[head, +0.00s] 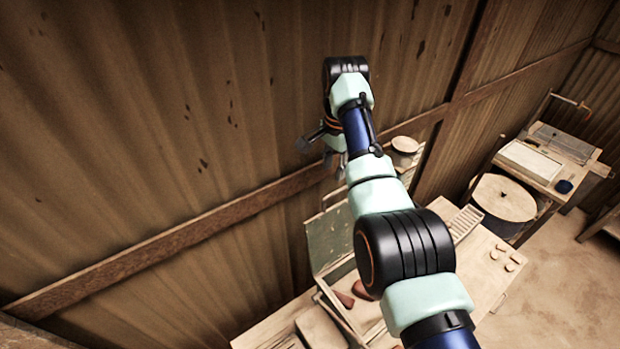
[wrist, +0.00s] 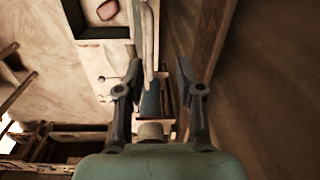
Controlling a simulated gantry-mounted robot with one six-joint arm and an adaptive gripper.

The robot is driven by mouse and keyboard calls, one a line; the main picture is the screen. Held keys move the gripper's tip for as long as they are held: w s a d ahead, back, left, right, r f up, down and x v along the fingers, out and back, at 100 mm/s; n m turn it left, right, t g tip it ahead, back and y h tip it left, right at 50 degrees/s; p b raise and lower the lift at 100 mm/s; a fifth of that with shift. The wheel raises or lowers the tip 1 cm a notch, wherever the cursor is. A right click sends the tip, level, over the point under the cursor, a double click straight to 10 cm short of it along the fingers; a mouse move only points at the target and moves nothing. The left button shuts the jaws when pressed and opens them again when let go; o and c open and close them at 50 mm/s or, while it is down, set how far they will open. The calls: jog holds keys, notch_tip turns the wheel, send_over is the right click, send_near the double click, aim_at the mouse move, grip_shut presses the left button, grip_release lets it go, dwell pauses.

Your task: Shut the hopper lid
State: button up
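The hopper lid, a worn grey-green panel (head: 328,236), stands raised at the wall side of an open wooden box (head: 322,292) on the bench. Reddish-brown pieces lie in the box; my arm hides part of both. My gripper (head: 318,150) is above and beyond the lid, close to the corrugated wall, and looks apart from it. In the wrist view my gripper (wrist: 156,70) has its two fingers spread with nothing held between them. The open box (wrist: 103,33) shows at the top left there, with a reddish piece inside. A thin upright edge right of it may be the lid.
The corrugated wall (head: 150,130) with a wooden rail (head: 180,238) runs close beside my gripper. A round-topped container (head: 405,146) stands at the bench's far end. A drum (head: 503,198) and a second table (head: 540,160) stand farther right. Open floor (head: 560,280) lies at the right.

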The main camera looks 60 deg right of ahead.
jog(key=shift+s+d+r+m+g+y, duration=0.3)
jog(key=shift+s+d+r+m, duration=0.1)
jog(key=shift+s+r, duration=0.25)
notch_tip(320, 180, down, 8)
jog(key=shift+a+f+p, duration=0.1)
jog(key=shift+p, duration=0.85)
grip_shut()
